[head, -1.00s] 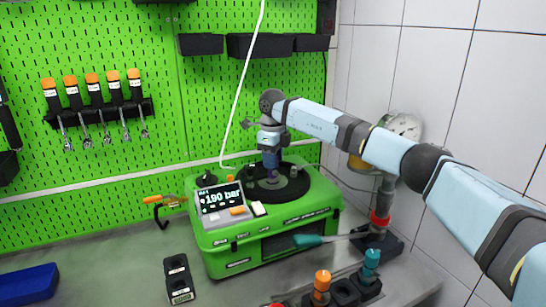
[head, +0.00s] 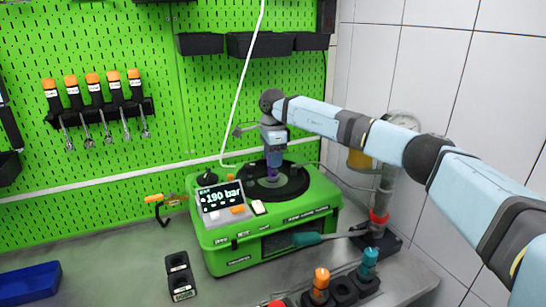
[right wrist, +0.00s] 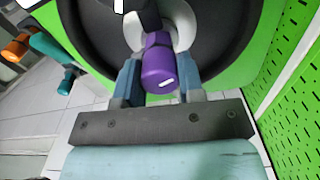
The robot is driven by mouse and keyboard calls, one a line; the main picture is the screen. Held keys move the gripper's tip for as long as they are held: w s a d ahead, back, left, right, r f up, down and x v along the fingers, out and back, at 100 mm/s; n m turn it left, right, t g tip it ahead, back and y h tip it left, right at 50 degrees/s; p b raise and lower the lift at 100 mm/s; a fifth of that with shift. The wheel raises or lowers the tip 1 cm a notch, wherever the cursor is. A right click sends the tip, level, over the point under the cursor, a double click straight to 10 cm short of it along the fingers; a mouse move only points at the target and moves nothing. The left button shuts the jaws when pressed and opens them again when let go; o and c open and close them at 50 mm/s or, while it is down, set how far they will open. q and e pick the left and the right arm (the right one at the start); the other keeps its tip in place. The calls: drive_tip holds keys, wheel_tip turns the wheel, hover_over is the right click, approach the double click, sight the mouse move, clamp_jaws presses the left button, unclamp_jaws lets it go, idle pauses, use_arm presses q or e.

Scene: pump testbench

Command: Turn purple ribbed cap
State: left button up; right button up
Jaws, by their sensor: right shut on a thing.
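The purple ribbed cap (right wrist: 158,66) sits near the middle of the right wrist view, over a pale round fitting on the black disc (right wrist: 220,60). A white mark shows near its end. My right gripper (right wrist: 160,80) is shut on the cap, one finger on each side. In the head view my right gripper (head: 274,158) points down onto the black disc (head: 297,184) on top of the green pump testbench (head: 225,262). Only a little purple of the cap (head: 272,174) shows under the fingers there. My left gripper is not in view.
A display (head: 220,197) reading 190 bar stands at the testbench's front left. A gauge on a pipe (head: 386,185) stands to the right. Orange (head: 321,279) and teal (head: 369,262) knobs are in front. A black block (head: 180,277) and blue bin (head: 28,283) lie left.

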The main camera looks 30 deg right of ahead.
drive_tip(key=shift+n, duration=0.3)
drive_tip(key=o, duration=0.9)
wheel_tip(320, 180, up, 14)
drive_tip(key=shift+f+b, duration=0.1)
drive_tip(key=shift+b, duration=0.45)
drive_tip(key=shift+a, duration=0.1)
